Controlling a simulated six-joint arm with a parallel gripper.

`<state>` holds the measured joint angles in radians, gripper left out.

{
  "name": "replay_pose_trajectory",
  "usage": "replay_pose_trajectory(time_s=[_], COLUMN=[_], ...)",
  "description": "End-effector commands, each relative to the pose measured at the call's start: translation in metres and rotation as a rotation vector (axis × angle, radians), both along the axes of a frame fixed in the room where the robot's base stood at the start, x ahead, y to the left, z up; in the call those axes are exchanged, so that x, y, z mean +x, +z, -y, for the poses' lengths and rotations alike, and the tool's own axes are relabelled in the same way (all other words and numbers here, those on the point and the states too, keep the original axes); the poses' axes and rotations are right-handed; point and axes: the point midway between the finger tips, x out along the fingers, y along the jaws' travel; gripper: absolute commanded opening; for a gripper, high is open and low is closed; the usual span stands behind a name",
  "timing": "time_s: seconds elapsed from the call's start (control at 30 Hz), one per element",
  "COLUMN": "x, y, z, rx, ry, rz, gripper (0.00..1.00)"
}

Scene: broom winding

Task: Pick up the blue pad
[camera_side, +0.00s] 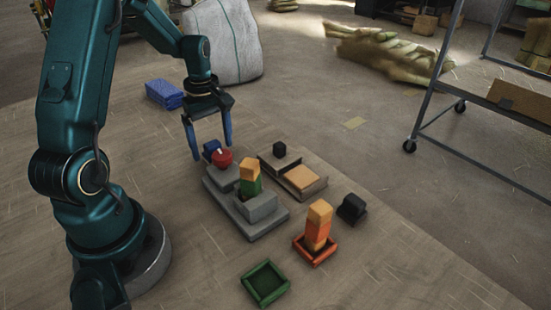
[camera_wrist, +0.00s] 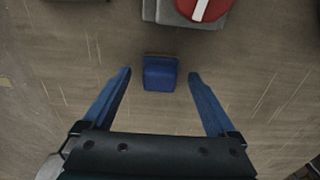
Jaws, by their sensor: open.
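The blue pad (camera_side: 211,147) is a small blue block beside a grey fixture with a red knob. In the wrist view the blue pad (camera_wrist: 160,76) lies between the two fingers, with a visible gap on each side. My gripper (camera_side: 212,153) points down over it, fingers spread on either side. In the wrist view my gripper (camera_wrist: 160,73) is open and holds nothing. Whether the fingertips are level with the pad or above it, I cannot tell.
The red knob (camera_side: 222,157) on the grey fixture (camera_side: 215,184) is close beside the pad. Blue sheets (camera_side: 164,94) lie behind.

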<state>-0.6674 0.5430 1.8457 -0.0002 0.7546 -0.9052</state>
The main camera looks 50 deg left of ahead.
Motion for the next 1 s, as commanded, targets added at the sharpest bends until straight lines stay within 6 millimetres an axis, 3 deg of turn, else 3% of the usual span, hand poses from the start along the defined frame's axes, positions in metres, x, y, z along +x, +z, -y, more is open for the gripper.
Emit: replay_pose_trajectory(time_s=[0.13, 0.4, 0.43, 0.67, 1.0], x=[-0.0001, 0.0002, 0.0002, 0.0002, 0.0006], y=[-0.0119, -0.0138, -0.0138, -0.0136, -0.0099], z=[0.0004, 0.0003, 0.0003, 0.0003, 0.0], rx=[0.0, 0.001, 0.001, 0.001, 0.002], ry=[-0.001, -0.002, -0.002, -0.002, -0.002], rz=[0.0, 0.002, 0.002, 0.002, 0.003], gripper=[0.93, 0.93, 0.89, 0.01, 0.01])
